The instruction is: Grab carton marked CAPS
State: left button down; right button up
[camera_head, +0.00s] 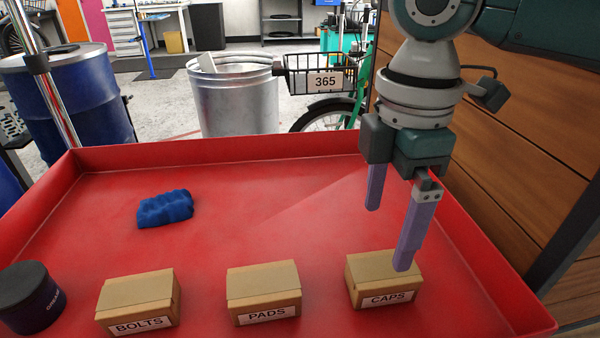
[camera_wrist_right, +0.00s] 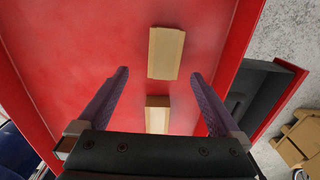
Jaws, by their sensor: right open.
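The CAPS carton (camera_head: 378,275) is a closed brown cardboard box with a white label on its front. It sits at the near right of the red tray (camera_head: 220,155). My right gripper (camera_head: 388,238) comes down from the top right with its purple fingers apart and empty. In the head view, one fingertip overlaps the carton's back right corner; I cannot tell whether it touches. The wrist view shows my right gripper (camera_wrist_right: 160,78) open, with one carton (camera_wrist_right: 165,52) ahead and another (camera_wrist_right: 157,115) lower down, partly hidden. Their labels do not show there. My left gripper is not in view.
The PADS carton (camera_head: 263,289) and BOLTS carton (camera_head: 140,297) stand to the left in the same row. A dark round tin (camera_head: 30,297) is at far left. A blue cloth (camera_head: 165,208) lies farther back. Wooden boards (camera_head: 520,130) rise beyond the tray's right wall.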

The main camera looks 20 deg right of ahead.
aim_at(370, 269)
jog(key=f, duration=0.2)
jog(key=a+f, duration=0.1)
jog(key=shift+s, duration=0.3)
notch_tip(370, 269, down, 5)
jog(key=shift+a+f+b, duration=0.15)
jog(key=shift+f+b, duration=0.05)
jog(key=shift+b, duration=1.05)
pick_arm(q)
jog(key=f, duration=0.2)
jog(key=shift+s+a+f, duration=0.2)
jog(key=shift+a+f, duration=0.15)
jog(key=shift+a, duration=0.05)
pick_arm(e)
jog(key=shift+c, duration=0.2)
jog(key=c, duration=0.3)
jog(key=shift+w, duration=0.1)
jog(key=c, duration=1.2)
